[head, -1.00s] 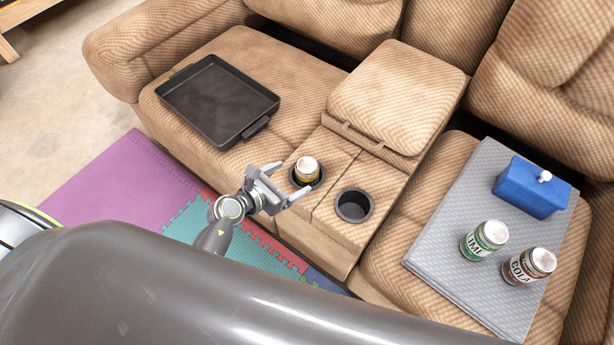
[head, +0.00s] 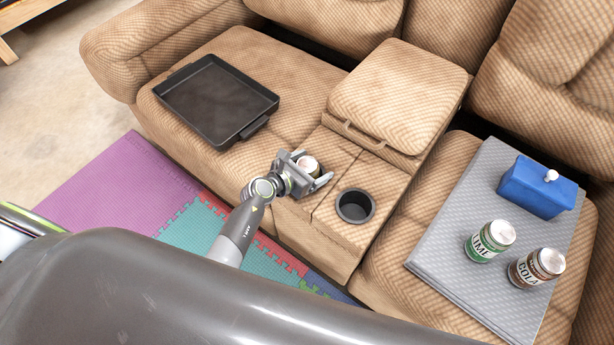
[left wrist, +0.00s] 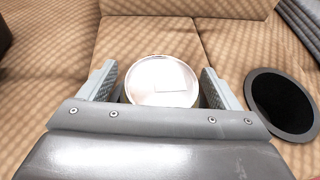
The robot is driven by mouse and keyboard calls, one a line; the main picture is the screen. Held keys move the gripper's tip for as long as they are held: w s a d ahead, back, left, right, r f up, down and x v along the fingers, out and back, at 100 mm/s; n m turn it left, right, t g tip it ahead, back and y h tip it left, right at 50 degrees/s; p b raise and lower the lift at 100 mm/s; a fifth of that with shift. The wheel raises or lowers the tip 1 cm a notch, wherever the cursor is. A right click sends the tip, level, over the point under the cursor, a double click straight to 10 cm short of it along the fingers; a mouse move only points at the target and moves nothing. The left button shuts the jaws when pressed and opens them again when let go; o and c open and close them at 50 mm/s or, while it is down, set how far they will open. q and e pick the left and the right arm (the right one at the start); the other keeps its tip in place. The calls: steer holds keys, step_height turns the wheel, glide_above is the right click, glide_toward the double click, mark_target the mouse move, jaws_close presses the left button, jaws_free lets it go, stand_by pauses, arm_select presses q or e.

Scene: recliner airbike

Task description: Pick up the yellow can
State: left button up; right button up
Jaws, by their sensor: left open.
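The yellow can (head: 308,165) stands in the left cup holder of the sofa console, with mostly its pale lid showing. Its round lid (left wrist: 162,80) also shows in the left wrist view, between the two fingers. My left gripper (head: 311,171) is open, with one finger on each side of the can. In the left wrist view, the left gripper (left wrist: 161,86) has a small gap to the can on the left and right. The can's lower part is hidden by the gripper and the holder. My right gripper does not show.
An empty cup holder (head: 355,206) is right of the can. A black tray (head: 262,104) lies on the left seat. A grey board (head: 440,240) on the right seat bears a blue box (head: 533,190), a green lime can (head: 487,243) and a brown cola can (head: 535,269).

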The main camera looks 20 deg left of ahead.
arm_select(q)
steer(key=c, duration=1.3)
steer(key=shift+r, duration=0.1)
steer(key=shift+r, duration=0.15)
